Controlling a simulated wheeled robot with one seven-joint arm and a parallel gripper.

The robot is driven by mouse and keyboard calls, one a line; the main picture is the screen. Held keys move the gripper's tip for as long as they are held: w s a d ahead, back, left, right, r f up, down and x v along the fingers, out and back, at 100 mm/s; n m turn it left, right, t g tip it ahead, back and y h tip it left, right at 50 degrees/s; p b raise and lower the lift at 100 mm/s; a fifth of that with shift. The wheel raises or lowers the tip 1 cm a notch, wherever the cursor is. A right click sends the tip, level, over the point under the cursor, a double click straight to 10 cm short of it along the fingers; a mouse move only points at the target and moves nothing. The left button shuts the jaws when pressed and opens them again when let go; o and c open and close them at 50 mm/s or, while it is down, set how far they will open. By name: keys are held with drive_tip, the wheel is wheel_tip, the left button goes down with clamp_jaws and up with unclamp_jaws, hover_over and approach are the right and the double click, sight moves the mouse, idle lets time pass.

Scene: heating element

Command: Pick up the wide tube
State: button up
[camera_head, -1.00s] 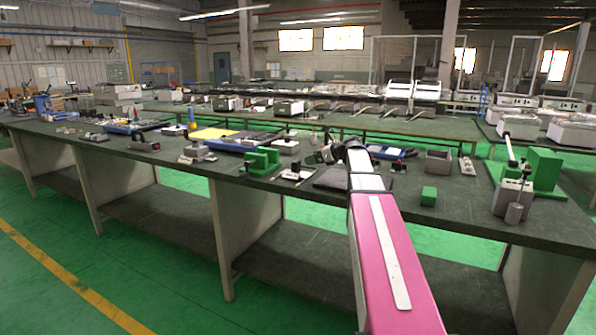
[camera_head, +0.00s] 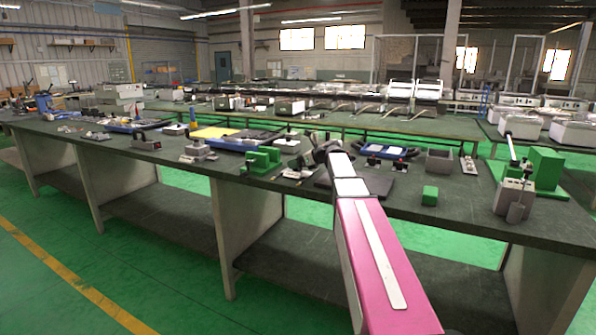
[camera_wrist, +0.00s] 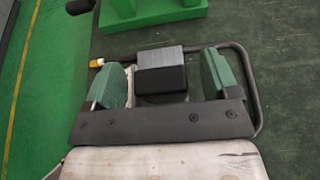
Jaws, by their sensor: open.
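My gripper (camera_wrist: 165,80) is open, with its two green finger pads apart on either side of the wrist view. A small block with a black front and grey top (camera_wrist: 161,74) shows between the pads; I cannot tell its height or whether anything touches it. No clear tube shows in the wrist view. In the head view my gripper is over the near workbench, small and partly hidden by my arm. A grey cylinder (camera_head: 516,212) stands at the bench's right, in front of a grey box, well away from my gripper. I cannot tell whether it is the wide tube.
A green stand (camera_head: 264,160) is left of my gripper and a small green block (camera_head: 430,195) is to its right. A grey open box (camera_head: 439,161) and a blue tray (camera_head: 388,151) lie behind. The workbench (camera_head: 465,200) has bare room at the front right.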

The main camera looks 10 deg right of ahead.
drive_tip(key=c, duration=1.3)
drive_tip(key=shift+o, duration=0.2)
